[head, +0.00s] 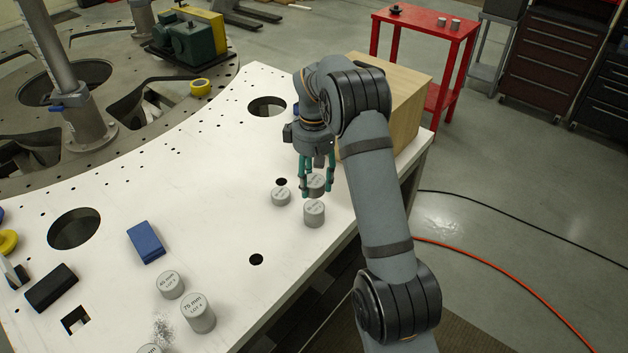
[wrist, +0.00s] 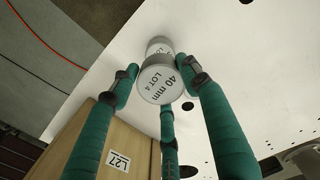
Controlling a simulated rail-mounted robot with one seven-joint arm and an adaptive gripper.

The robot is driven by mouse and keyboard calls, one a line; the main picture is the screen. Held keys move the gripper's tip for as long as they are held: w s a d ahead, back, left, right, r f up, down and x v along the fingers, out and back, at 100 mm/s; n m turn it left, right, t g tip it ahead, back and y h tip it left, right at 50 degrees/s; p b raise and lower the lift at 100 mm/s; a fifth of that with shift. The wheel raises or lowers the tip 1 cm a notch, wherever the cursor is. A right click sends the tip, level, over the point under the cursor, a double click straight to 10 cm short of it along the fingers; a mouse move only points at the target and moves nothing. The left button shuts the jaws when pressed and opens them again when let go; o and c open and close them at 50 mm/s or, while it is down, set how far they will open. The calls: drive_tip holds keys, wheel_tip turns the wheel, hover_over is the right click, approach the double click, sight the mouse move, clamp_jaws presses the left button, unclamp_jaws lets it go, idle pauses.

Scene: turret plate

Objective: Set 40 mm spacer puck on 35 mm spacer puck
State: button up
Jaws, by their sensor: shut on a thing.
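My gripper (head: 316,188) has green fingers and is shut on the grey cylindrical 40 mm spacer puck (wrist: 160,84), labelled "40 mm LOT 4". In the head view this puck (head: 317,183) sits between the fingers; I cannot tell whether it is clear of the plate. A grey puck (head: 314,214) stands just in front of the gripper, and another (head: 281,197) stands to its left. Their labels are too small to read, so I cannot tell which is the 35 mm puck. In the wrist view one puck (wrist: 158,44) shows partly behind the held one.
A wooden box (head: 405,100) stands right behind the arm. The white plate (head: 215,200) has holes and is clear left of the pucks.

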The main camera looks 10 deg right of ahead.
drive_tip(key=shift+f+b, duration=2.35)
drive_tip(key=shift+f, duration=0.6)
drive_tip(key=o, duration=1.5)
wheel_tip(320, 180, up, 12)
